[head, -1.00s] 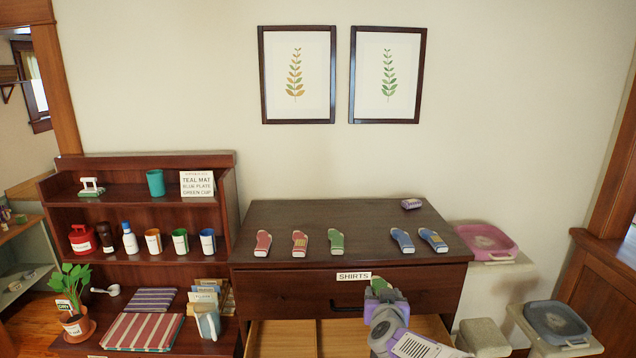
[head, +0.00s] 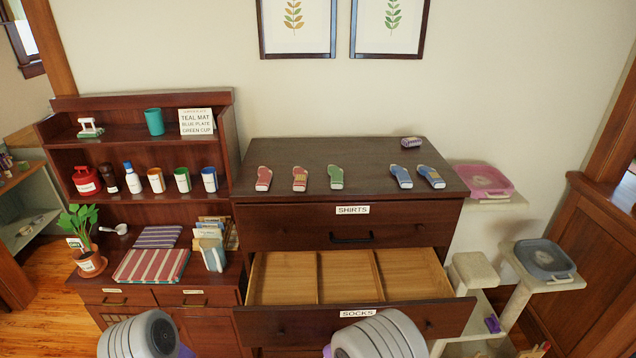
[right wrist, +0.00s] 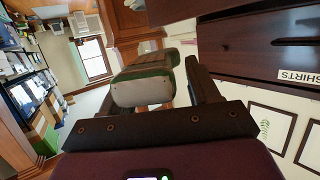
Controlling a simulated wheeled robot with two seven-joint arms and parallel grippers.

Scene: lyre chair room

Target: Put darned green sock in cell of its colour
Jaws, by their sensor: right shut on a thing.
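In the right wrist view my right gripper (right wrist: 172,88) is shut on a green sock (right wrist: 142,88) with a pale end face. Its darn cannot be made out in this view. In the head view the open drawer labelled SOCKS (head: 357,313) has three bare wooden cells, left (head: 284,277), middle (head: 347,275) and right (head: 410,270). No colour mark on the cells can be made out. A plain green sock (head: 336,177) lies on the dresser top. My left gripper is not in view, and the head view shows only my arm links at its lower edge.
On the dresser top (head: 300,153) lie two red socks (head: 264,179) (head: 300,179), two blue socks (head: 401,176) (head: 431,177) and a purple item (head: 411,142). The SHIRTS drawer (head: 290,226) above is closed. A shelf unit (head: 225,140) stands left, a cat tree (head: 475,270) right.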

